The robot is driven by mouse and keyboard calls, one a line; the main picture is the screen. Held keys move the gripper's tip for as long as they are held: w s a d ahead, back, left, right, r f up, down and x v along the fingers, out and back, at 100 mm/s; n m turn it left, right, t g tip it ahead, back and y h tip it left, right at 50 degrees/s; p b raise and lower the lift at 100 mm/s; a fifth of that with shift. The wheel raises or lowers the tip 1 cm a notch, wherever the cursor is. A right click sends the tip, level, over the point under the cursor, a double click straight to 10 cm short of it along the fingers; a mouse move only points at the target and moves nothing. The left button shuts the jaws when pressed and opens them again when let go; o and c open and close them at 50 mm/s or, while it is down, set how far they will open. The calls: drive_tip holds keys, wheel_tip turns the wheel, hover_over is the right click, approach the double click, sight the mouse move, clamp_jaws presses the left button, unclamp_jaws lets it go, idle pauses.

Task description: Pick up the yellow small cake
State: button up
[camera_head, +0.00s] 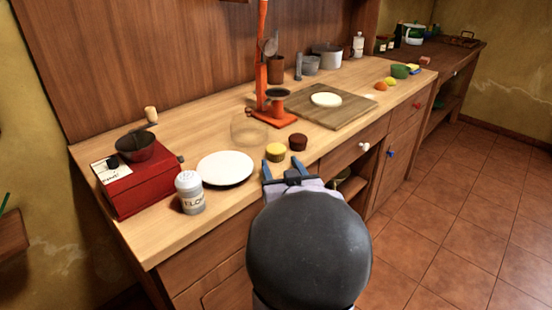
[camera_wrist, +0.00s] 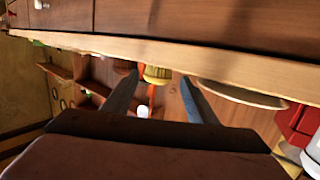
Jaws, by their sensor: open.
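The yellow small cake (camera_head: 276,151) sits upright on the wooden counter near its front edge. A dark brown small cake (camera_head: 298,142) stands just right of it. My gripper (camera_head: 282,164) is open and empty at the counter's front edge, with its blue fingers pointing toward the cakes. In the wrist view, which looks upside down, the yellow cake (camera_wrist: 157,73) shows between and beyond the two finger tips (camera_wrist: 160,79). The fingers appear not to touch it.
A white plate (camera_head: 225,168) lies left of the yellow cake, with a labelled canister (camera_head: 190,194) and a red scale (camera_head: 139,184) farther left. An orange stand (camera_head: 275,120) rises behind. A cutting board (camera_head: 350,115) lies to the right, with free counter in front.

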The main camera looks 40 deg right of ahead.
sight(278, 156)
drive_tip(key=shift+r+x, duration=0.25)
drive_tip(key=shift+x, duration=1.6)
drive_tip(key=shift+r+x, duration=0.2)
drive_tip(key=shift+x, duration=1.7)
drive_tip(key=shift+d, duration=0.15)
drive_tip(key=c, duration=0.8)
